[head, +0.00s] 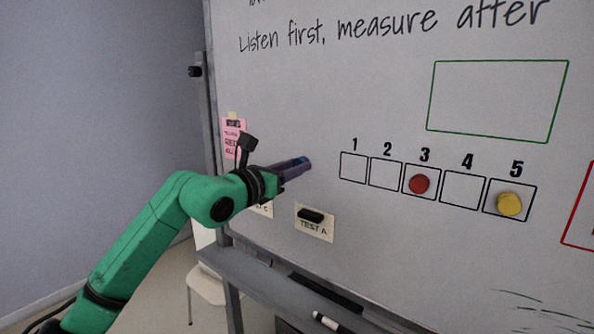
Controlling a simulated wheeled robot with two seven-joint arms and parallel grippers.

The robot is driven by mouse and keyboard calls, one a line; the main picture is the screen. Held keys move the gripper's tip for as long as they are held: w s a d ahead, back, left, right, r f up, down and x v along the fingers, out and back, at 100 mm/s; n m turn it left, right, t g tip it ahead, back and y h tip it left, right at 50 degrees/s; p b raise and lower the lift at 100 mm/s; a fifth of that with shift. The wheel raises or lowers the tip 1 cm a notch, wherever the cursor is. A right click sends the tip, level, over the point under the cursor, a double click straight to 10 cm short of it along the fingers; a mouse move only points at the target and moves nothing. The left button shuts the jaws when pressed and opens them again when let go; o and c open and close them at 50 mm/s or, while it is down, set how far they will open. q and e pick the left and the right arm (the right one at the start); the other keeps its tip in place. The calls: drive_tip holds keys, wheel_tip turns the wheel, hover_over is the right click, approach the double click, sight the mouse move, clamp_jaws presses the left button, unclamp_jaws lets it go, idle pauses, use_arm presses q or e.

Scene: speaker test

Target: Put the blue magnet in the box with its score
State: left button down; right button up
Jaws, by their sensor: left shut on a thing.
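The blue magnet (305,161) is at the tips of my left gripper (299,164), which is shut on it. The gripper is in front of the whiteboard, left of the row of boxes; whether the magnet touches the board I cannot tell. The row has box 1 (353,168), box 2 (386,173), box 3 (409,190), box 4 (463,189) and box 5 (491,206). A red magnet (419,184) is in box 3 and a yellow magnet (509,204) in box 5. Boxes 1, 2 and 4 are empty. My right gripper is not in view.
A card marked "TEST A" (314,229) with a black piece (310,215) is below the gripper. A pink note (232,140) hangs at the board's left edge. An empty green frame (496,100) is above the boxes. A marker (326,321) lies low down.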

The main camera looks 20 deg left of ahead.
use_arm(q)
drive_tip(key=shift+b+v, duration=1.45)
drive_tip(key=shift+v, duration=0.45)
